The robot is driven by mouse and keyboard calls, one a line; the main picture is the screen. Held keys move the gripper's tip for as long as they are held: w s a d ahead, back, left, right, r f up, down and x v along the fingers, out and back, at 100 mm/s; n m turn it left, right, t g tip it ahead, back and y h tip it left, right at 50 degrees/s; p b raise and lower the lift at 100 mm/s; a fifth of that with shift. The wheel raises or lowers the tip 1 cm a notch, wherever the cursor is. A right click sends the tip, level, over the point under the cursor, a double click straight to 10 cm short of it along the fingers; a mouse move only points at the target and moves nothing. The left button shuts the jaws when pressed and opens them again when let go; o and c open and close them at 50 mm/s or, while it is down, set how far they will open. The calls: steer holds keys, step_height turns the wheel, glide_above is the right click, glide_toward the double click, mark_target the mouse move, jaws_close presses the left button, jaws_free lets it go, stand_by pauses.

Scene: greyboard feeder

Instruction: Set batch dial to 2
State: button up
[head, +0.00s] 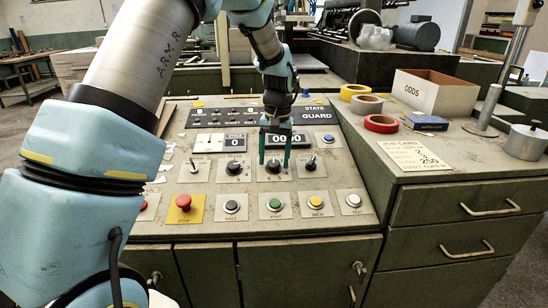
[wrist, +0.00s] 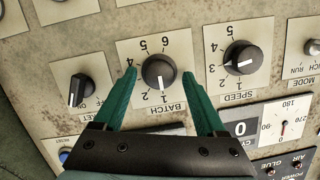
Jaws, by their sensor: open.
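The batch dial (wrist: 159,71) is a round black knob with a white pointer line on a cream plate with number marks. My gripper (wrist: 159,74) is open, with one green finger on each side of the dial, and gaps seem to show between fingers and knob. In the head view my gripper (head: 274,160) stands over the batch dial (head: 273,167), whose pointer is partly hidden.
The speed dial (wrist: 243,57) and another black knob (wrist: 75,90) flank the batch dial closely. Push buttons (head: 274,204) line the panel's front. A job card (head: 415,155), tape rolls (head: 381,123) and an odds box (head: 434,92) sit on the right cabinet.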

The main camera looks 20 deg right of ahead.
steer(key=shift+f, duration=0.15)
steer(key=shift+c, duration=0.2)
jaws_close()
stand_by(0.3)
